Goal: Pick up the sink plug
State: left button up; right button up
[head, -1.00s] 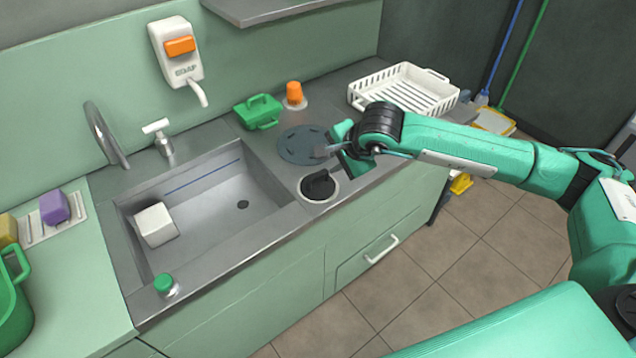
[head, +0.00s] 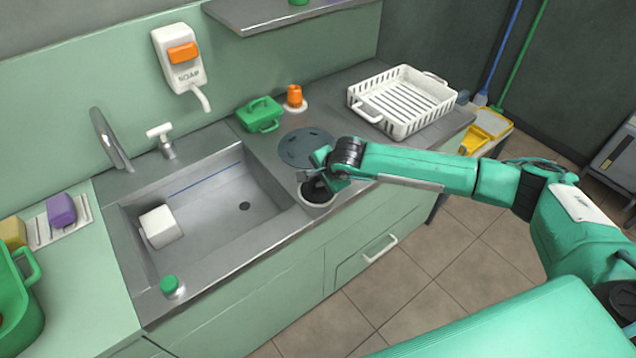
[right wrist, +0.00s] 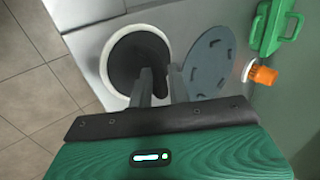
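The sink plug (head: 316,194) is a black round piece set in a white ring on the counter just right of the sink. In the head view my right gripper (head: 309,179) is over it and partly hides it. In the right wrist view the black plug (right wrist: 135,58) lies just beyond the fingers, overlapped at its right side. My right gripper's two grey fingers (right wrist: 161,74) stand apart with a gap between them. I cannot tell whether they touch the plug. My left gripper is not in view.
The steel sink (head: 215,215) holds a white block (head: 160,227). A grey disc (head: 304,148), a green caddy (head: 260,114) and an orange-topped item (head: 295,96) stand behind the plug. A white dish rack (head: 405,100) is to the right. A green-capped item (head: 171,285) sits on the sink's front edge.

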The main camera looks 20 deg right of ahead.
jog(key=shift+w+a+f, duration=0.1)
jog(key=shift+w+f, duration=0.25)
jog(key=shift+f, duration=0.3)
grip_shut()
jog(key=shift+r, duration=0.1)
